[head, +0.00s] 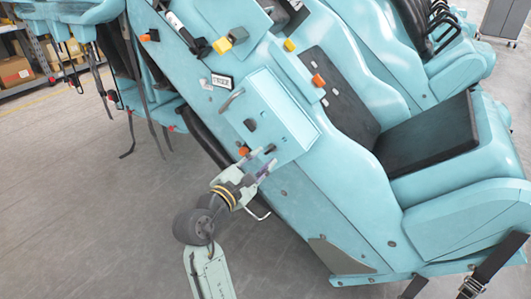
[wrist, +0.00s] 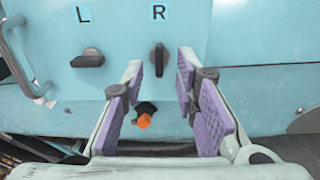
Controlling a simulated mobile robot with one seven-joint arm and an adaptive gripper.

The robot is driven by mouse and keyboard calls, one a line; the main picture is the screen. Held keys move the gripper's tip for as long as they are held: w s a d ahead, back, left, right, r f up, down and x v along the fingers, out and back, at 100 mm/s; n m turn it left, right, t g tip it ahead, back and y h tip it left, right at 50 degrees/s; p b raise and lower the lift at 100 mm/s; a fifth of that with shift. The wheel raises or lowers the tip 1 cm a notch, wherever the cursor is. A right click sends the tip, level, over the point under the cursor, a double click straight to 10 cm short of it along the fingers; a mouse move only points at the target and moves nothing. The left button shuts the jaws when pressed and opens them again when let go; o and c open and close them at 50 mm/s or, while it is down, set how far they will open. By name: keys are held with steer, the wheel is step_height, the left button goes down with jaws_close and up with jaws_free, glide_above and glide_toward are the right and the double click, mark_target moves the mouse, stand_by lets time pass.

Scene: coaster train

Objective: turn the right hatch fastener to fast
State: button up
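The right hatch fastener (wrist: 159,58) is a dark knob under the letter R in the wrist view, its grip upright. In the head view it is a small dark spot (head: 270,148) by my fingertips. The left fastener (wrist: 87,60), under the letter L, lies level. Both sit on a light blue hatch panel (wrist: 120,40). My gripper (wrist: 160,70) is open, its purple-padded fingers pointing at the panel. In the wrist view the right fastener appears between the fingertips, with gaps on both sides; contact is not visible. In the head view my gripper (head: 263,163) is at the hatch's lower end.
An orange knob (wrist: 144,121) sits below the fasteners, between my fingers in the wrist view. A grey curved handle (wrist: 22,60) stands out at the left. A blue coaster car with a dark seat (head: 432,135) fills the right. Open floor (head: 90,200) lies at the left.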

mark_target(269, 152)
steer(key=shift+x, duration=1.5)
steer(key=shift+c, duration=0.3)
jaws_close()
